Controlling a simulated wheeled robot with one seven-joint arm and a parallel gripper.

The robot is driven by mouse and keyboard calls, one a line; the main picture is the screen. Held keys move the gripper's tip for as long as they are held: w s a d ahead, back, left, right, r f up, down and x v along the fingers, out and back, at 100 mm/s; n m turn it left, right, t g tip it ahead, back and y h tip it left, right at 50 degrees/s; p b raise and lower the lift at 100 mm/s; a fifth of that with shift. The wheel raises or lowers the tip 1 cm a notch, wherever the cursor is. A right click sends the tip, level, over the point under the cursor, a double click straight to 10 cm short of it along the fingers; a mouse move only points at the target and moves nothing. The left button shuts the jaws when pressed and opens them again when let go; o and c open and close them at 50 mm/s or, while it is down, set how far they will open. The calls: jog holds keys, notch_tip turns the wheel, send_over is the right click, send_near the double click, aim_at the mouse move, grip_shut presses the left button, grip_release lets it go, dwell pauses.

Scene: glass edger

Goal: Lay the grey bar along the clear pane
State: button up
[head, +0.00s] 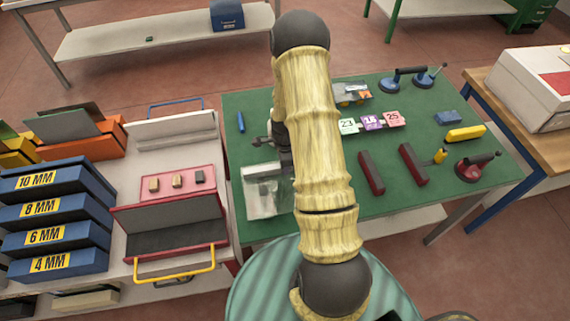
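The clear pane (263,204) appears as a pale, see-through sheet at the left front of the green table, its right side close to my arm. A whitish strip (262,171) shows at its far end; I cannot tell whether this is part of the pane or a separate bar. No bar is plainly the grey one; two dark bars with red sides, a left one (371,173) and a right one (413,164), lie right of my arm. My gripper (268,141) shows as dark parts just beyond the pane, mostly hidden by my arm; its fingers and any hold are unclear.
The green table (465,195) also bears suction lifters (410,80), numbered tags (372,122), a yellow block (465,133) and a blue stick (241,122). At left, a bench holds labelled blue boxes (50,208) and a red-edged tray (172,262).

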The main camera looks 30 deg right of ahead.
jog(key=o, duration=0.5)
notch_tip(320, 180, up, 17)
jog(key=shift+r+b, duration=0.2)
jog(key=shift+b, duration=0.95)
jog(key=s+a+r+n+t, duration=0.1)
jog(key=s+a+n, duration=0.3)
jog(key=n, duration=0.3)
jog(key=s+a+r+n, duration=0.2)
jog(key=s+a+n, duration=0.2)
jog(key=n, duration=0.3)
jog(key=s+a+r+n+t, duration=0.1)
jog(key=s+a+n, duration=0.3)
jog(key=n, duration=0.3)
jog(key=shift+s+a+r+t, duration=0.15)
jog(key=shift+a, duration=0.25)
jog(key=shift+s+a+r+t, duration=0.1)
jog(key=shift+a+r+t, duration=0.05)
jog(key=shift+a, duration=0.25)
